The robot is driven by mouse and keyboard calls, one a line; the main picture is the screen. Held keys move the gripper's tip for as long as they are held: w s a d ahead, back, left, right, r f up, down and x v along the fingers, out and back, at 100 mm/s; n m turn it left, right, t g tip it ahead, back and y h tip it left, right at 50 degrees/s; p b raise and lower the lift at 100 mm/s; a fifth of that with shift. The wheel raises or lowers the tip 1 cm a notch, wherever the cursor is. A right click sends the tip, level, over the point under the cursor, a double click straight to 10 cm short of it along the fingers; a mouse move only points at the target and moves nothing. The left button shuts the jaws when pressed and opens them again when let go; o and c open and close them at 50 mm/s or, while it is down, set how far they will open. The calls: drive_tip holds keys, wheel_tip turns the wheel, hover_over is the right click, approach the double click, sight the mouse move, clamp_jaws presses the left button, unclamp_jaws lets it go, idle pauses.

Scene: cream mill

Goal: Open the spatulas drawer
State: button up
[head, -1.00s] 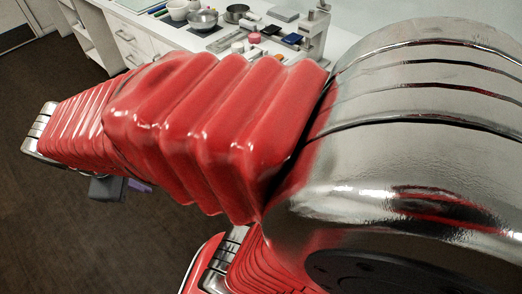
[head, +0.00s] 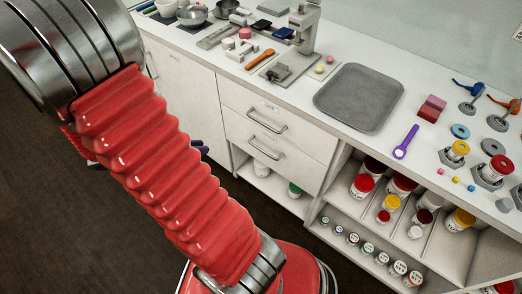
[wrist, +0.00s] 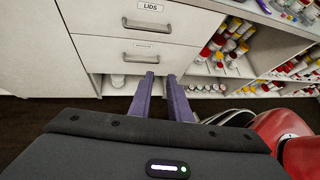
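Two stacked drawers show in the cabinet front. The upper drawer (wrist: 185,20) reads "LIDS" in the wrist view and has a bar handle (wrist: 147,24). The lower drawer (wrist: 185,60) has its own handle (wrist: 140,57) and a small label too tiny to read. Both are shut; in the head view the lower drawer (head: 305,165) sits under the upper one (head: 300,133). I see no label reading spatulas. My gripper (wrist: 162,76) has two purple fingers, apart with nothing between them. The tips appear just below the lower handle, not touching it.
Open shelves with several jars (head: 390,203) stand right of the drawers. A plain cabinet door (head: 185,75) is to their left. The counter above holds a grey tray (head: 345,98), a purple spoon (head: 406,142) and bowls (head: 193,15). The dark floor in front is clear.

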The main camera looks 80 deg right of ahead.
drive_tip(key=s+d+f+n+g+h, duration=0.2)
drive_tip(key=d+f+n, duration=0.3)
drive_tip(key=d+f, duration=0.1)
drive_tip(key=n+t+h, duration=0.3)
drive_tip(key=n+h, duration=0.1)
drive_tip(key=n, duration=1.1)
approach(265, 152)
drive_tip(key=f+v, duration=0.1)
drive_tip(key=v, duration=0.2)
drive_tip(key=shift+w+a+r, duration=0.1)
drive_tip(key=shift+a+r, duration=0.1)
drive_tip(key=shift+a, duration=0.05)
drive_tip(key=shift+d, duration=0.1)
drive_tip(key=shift+x, duration=6.8)
clamp_jaws()
